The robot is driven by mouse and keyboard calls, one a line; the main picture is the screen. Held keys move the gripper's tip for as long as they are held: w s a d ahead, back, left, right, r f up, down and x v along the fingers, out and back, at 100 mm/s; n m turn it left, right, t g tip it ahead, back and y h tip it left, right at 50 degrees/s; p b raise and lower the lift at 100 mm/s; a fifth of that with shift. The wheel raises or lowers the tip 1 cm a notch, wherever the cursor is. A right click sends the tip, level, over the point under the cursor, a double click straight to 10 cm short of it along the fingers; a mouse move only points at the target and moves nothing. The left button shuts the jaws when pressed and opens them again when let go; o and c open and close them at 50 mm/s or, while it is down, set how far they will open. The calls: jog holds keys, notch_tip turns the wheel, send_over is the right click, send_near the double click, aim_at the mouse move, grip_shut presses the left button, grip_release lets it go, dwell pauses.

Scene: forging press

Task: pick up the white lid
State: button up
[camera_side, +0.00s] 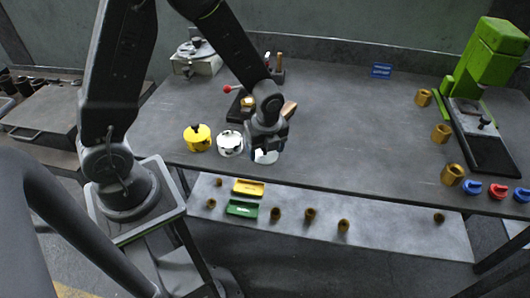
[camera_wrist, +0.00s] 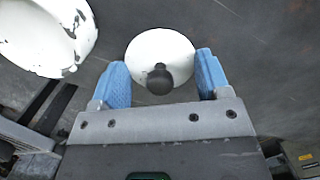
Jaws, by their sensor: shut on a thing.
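The white lid (camera_wrist: 150,50) is a round disc with a black knob, between the blue fingers of my gripper (camera_wrist: 162,75) in the wrist view. The fingers are shut on it at opposite sides of its rim. In the side view my gripper (camera_side: 266,146) is low over the front of the table, and a part of the white lid (camera_side: 265,157) shows under it. The rest is hidden by the gripper. I cannot tell whether the lid touches the table. A chipped white pot (camera_side: 230,145) stands just left of the gripper; it also shows in the wrist view (camera_wrist: 40,35).
A yellow pot (camera_side: 198,138) stands left of the white pot. A dark holder with a red-knobbed lever (camera_side: 228,90) is behind. A green press (camera_side: 490,60) and several brass pieces (camera_side: 441,132) are at the right. The middle of the table (camera_side: 350,120) is clear.

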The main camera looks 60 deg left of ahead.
jog(key=shift+r, duration=0.1)
jog(key=shift+r, duration=0.45)
notch_tip(320, 180, up, 3)
jog(key=shift+w+f, duration=0.1)
jog(key=s+a+r, duration=0.1)
jog(key=a+r, duration=0.1)
jog(key=a, duration=0.1)
jog(key=s+a+r, duration=0.2)
jog(key=a, duration=0.1)
jog(key=s+a+r, duration=0.2)
jog(key=a+r, duration=0.1)
jog(key=a, duration=0.1)
jog(key=shift+s, duration=0.25)
jog(key=d+n, duration=0.1)
jog(key=n, duration=0.4)
jog(key=n+g, duration=0.1)
jog(key=n, duration=0.4)
jog(key=s+d+n, duration=0.1)
jog(key=n, duration=0.4)
jog(key=shift+d+f+h, duration=0.2)
jog(key=shift+d+h, duration=0.15)
jog(key=shift+h, duration=0.05)
jog(key=shift+f, duration=3.15)
jog(key=shift+c, duration=0.2)
jog(key=shift+f, duration=0.1)
